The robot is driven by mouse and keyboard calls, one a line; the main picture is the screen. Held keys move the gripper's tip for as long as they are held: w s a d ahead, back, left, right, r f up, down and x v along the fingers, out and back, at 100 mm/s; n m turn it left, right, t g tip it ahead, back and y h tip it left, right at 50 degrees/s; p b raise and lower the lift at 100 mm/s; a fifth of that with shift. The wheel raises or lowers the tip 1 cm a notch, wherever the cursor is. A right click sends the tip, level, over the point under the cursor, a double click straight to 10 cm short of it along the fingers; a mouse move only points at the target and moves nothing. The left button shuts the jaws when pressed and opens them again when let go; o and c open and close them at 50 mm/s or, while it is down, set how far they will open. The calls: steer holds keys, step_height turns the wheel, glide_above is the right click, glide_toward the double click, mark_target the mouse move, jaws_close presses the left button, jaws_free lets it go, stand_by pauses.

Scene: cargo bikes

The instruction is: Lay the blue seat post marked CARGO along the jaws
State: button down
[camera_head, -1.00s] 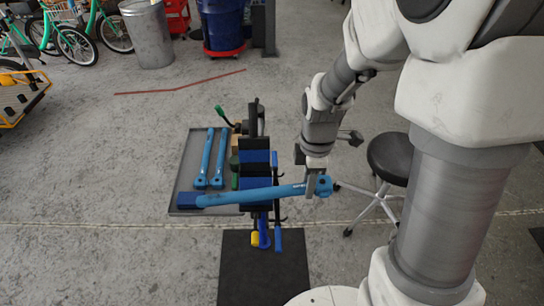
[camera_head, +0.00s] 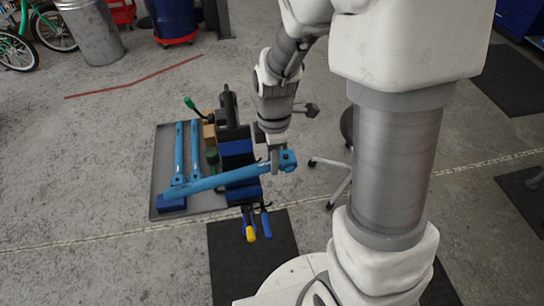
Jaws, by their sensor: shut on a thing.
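The held blue seat post (camera_head: 212,182) stretches across the blue jaws (camera_head: 239,147) of a clamp stand, its left end lower in the picture. Its round-holed end (camera_head: 288,160) lies to the right of the jaws. My gripper (camera_head: 275,162) is shut on the post near that end. The CARGO marking is too small to read. I cannot tell whether the post touches the jaws or hangs above them. Two similar blue posts (camera_head: 179,150) and (camera_head: 195,148) lie side by side on a grey tray (camera_head: 160,160) left of the jaws.
Clamp handles in yellow and blue (camera_head: 250,232) hang below the jaws. A dark stool (camera_head: 346,125) stands right of my gripper. A black mat (camera_head: 253,255) lies in front, with open floor at left.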

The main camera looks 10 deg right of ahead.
step_height(320, 180, down, 5)
steer(key=b, duration=0.3)
steer(key=shift+f+b, duration=0.15)
steer(key=shift+b, duration=0.25)
steer(key=shift+c, duration=2.3)
jaws_free()
